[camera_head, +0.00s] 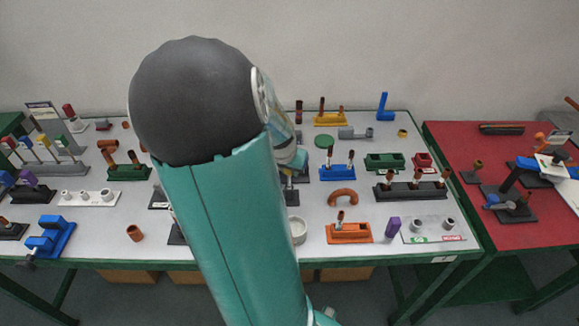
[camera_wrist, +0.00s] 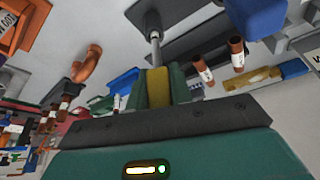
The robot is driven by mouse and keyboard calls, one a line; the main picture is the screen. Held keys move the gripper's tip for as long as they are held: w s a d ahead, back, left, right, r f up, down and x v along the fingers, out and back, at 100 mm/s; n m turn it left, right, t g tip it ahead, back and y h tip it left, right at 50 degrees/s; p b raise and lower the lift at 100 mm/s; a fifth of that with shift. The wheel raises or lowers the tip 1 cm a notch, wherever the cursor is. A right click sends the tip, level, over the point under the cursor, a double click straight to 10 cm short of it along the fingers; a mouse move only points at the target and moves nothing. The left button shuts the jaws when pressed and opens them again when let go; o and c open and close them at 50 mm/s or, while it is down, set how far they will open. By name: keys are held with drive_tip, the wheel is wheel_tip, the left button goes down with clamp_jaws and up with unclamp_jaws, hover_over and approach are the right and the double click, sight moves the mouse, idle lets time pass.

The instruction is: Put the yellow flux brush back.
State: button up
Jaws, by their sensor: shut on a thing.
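In the wrist view my gripper (camera_wrist: 158,76) is shut on the yellow flux brush. The yellow handle (camera_wrist: 158,90) of the brush sits between the two green fingers. Its thin metal shaft runs away from the fingers to a grey end near a dark plate (camera_wrist: 180,25); I cannot tell whether they touch. In the head view my arm hides the gripper and the brush. A grey rack (camera_head: 52,168) at the left of the white table holds several upright pieces with coloured tops, one of them yellow (camera_head: 43,140). I cannot tell whether this rack is the brush's place.
The white table (camera_head: 330,255) is crowded with small holders and fittings. A red table (camera_head: 450,150) adjoins at the right. Small bare patches lie between things.

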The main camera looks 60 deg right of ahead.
drive_tip(key=shift+f, duration=0.9)
drive_tip(key=shift+f, duration=0.35)
drive_tip(key=shift+f, duration=0.3)
drive_tip(key=o, duration=0.9)
drive_tip(key=shift+v, duration=6.9)
drive_tip(key=shift+w, duration=0.1)
